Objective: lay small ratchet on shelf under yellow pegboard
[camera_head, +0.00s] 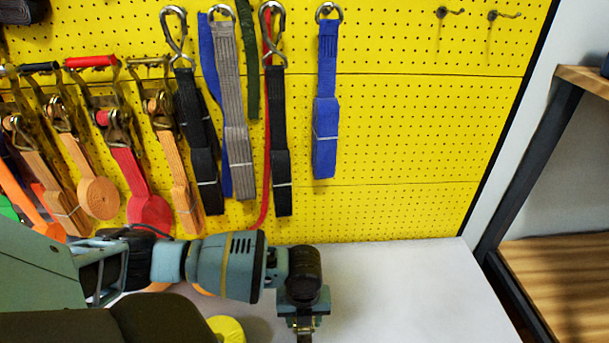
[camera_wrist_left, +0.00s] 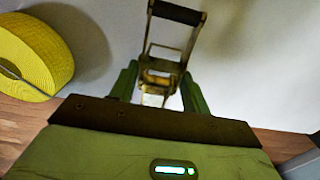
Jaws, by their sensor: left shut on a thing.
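The small ratchet (camera_wrist_left: 176,14) is a metal frame with a dark handle, seen in the left wrist view between the two green fingers of my left gripper (camera_wrist_left: 160,88). The gripper is shut on it. In the head view my left gripper (camera_head: 304,322) points down over the white shelf (camera_head: 400,285) under the yellow pegboard (camera_head: 400,130). A small part of the ratchet shows below the fingers at the bottom edge there. Whether the ratchet touches the shelf I cannot tell. My right gripper is not in view.
A yellow strap roll (camera_head: 227,330) lies left of the gripper, and it also shows in the left wrist view (camera_wrist_left: 35,50). Several straps and ratchets hang on the pegboard. The shelf right of the gripper is clear. A wooden shelf unit (camera_head: 560,270) stands at right.

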